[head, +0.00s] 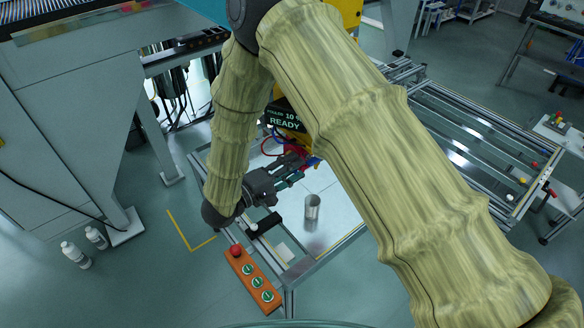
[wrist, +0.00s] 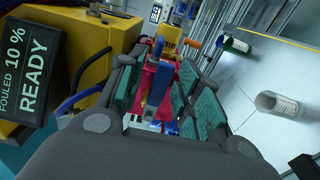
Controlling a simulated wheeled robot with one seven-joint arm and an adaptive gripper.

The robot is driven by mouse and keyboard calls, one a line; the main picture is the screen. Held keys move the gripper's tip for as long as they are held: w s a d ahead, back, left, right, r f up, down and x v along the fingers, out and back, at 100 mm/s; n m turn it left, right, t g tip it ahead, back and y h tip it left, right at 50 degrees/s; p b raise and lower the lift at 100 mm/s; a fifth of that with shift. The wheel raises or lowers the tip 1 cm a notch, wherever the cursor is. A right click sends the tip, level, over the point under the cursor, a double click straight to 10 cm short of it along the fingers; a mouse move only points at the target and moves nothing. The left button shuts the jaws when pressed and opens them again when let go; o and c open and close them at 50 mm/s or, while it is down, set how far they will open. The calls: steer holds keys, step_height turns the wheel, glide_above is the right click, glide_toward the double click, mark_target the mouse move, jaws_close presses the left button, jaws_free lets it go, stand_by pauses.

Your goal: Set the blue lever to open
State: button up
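In the wrist view a blue lever (wrist: 161,84) lies in front of a red body (wrist: 146,78), between the two fingers of my gripper (wrist: 160,92). The fingers have teal pads and stand apart, one on each side of the red and blue parts. I cannot tell whether either pad touches the lever. In the head view my gripper (head: 290,174) reaches toward the red and blue parts (head: 312,163) below the display, partly hidden by my arm. Any position marks for the lever are not readable.
A yellow housing with a dark display (wrist: 30,68) reading "FOULED 10 % READY" stands at left. A yellow cylinder (wrist: 171,36) and an orange handle (wrist: 193,43) are just beyond the fingers. A metal cup (head: 312,207) stands on the table. An orange button box (head: 252,278) is at the front.

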steer(key=v, duration=0.7)
steer(key=shift+a, duration=0.2)
steer(key=shift+s, duration=0.1)
stand_by(0.5)
